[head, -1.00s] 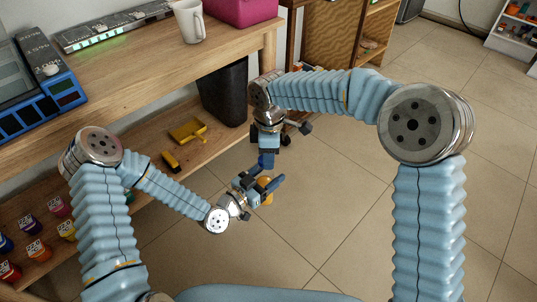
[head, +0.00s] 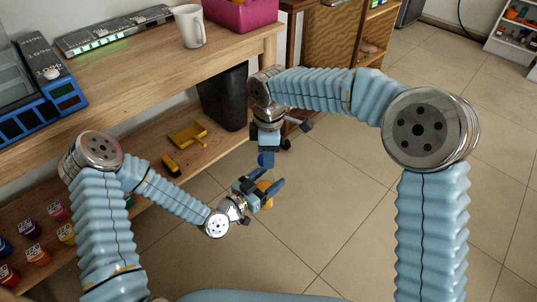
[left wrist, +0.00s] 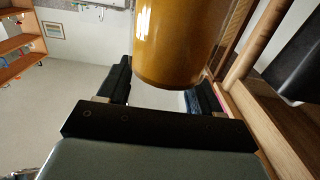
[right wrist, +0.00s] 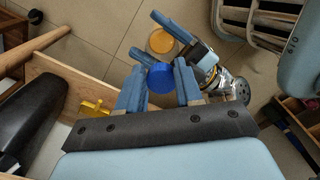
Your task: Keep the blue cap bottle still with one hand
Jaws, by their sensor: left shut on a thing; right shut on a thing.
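The bottle is an amber-yellow cylinder, seen in the head view (head: 266,200) and large in the left wrist view (left wrist: 178,45). My left gripper (head: 265,188) is shut around it and holds it in the air over the floor. My right gripper (right wrist: 160,88) is above it, shut on a round blue cap (right wrist: 160,78). In the right wrist view the bottle's round yellow end (right wrist: 162,41) shows apart from the cap, between the left gripper's blue fingers. In the head view the cap is hard to tell from the blue fingers.
A wooden shelf unit stands on the left, with a white mug (head: 190,26) and pink bin (head: 240,12) on top. Yellow parts (head: 187,135) and small coloured jars (head: 38,255) lie on its lower shelf. A black bin (head: 223,97) stands nearby. The tiled floor at right is clear.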

